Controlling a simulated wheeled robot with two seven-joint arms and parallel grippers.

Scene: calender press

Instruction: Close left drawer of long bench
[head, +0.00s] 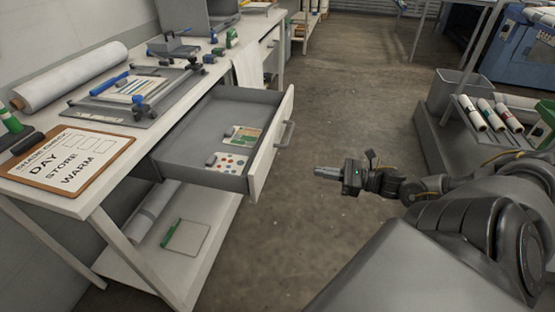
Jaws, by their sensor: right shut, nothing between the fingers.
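The long bench (75,204) runs along the left side of the head view. Its left drawer (257,158) is pulled well out, with a grey handle (285,135) on its white front. Two small patterned cards (230,162) lie inside the drawer. My right gripper (318,172) is shut and empty. It hangs over the floor to the right of the drawer front, apart from it, pointing left towards the bench. My left gripper does not show.
A clipboard (70,158), a white roll (70,77) and a grey plate with clamps lie on the bench top. A lower shelf (215,215) holds rolls and a green-edged pad. Open floor lies between the bench and a rack with white tubes (471,113) at right.

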